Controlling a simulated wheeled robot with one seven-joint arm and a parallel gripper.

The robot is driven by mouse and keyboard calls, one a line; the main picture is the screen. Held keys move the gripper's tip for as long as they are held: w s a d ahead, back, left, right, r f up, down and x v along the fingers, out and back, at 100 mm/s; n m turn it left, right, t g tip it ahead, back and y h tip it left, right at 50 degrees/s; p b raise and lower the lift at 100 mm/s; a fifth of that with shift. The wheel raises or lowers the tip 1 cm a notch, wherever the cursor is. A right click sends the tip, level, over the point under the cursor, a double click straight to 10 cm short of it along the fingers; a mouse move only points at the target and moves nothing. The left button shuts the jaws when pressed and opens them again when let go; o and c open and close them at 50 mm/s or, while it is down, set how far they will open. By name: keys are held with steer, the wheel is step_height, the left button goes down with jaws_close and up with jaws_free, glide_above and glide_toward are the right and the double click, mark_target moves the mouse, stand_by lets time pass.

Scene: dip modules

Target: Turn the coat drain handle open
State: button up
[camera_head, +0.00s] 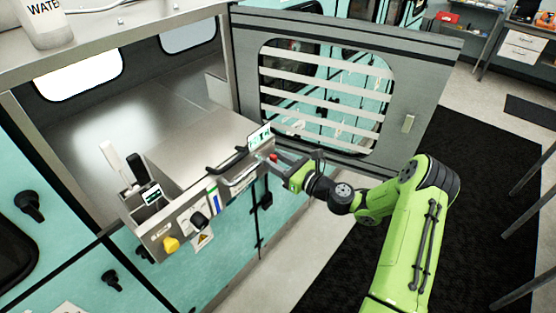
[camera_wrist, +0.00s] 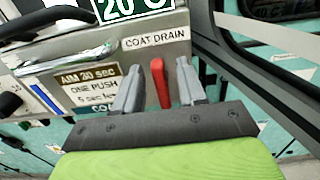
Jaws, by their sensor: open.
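The coat drain handle (camera_wrist: 160,84) is a red lever on the steel front panel, below the "COAT DRAIN" label (camera_wrist: 156,39). In the wrist view it hangs nearly upright, between the two grey fingers of my gripper (camera_wrist: 159,88). The fingers are open, with a gap visible on each side of the handle. In the head view the red handle (camera_head: 273,157) shows small at the panel's right end, with my gripper (camera_head: 277,166) at it. I cannot tell whether the fingers touch it.
A black bar handle (camera_head: 228,162) and a "20°C" display (camera_head: 260,136) are close to my gripper on the left and above. An open grey door with a slatted window (camera_head: 408,122) stands behind my arm. A yellow knob (camera_head: 171,243) is at the panel's left end.

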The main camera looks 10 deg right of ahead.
jaws_close()
steer(key=shift+s+f+n+b, duration=0.1)
steer(key=shift+n+b, duration=0.2)
steer(key=shift+n, duration=0.1)
steer(key=n+b, duration=0.5)
steer(key=a+f+n+b, duration=0.1)
steer(key=n+b, duration=0.4)
steer(key=n, duration=0.1)
steer(key=s+n+b, duration=0.1)
steer(key=n+b, duration=0.4)
steer(key=n, duration=0.1)
steer(key=shift+a+f, duration=0.15)
steer(key=shift+f, duration=0.25)
steer(key=shift+b, duration=0.4)
jaws_free()
steer(key=shift+r, duration=0.1)
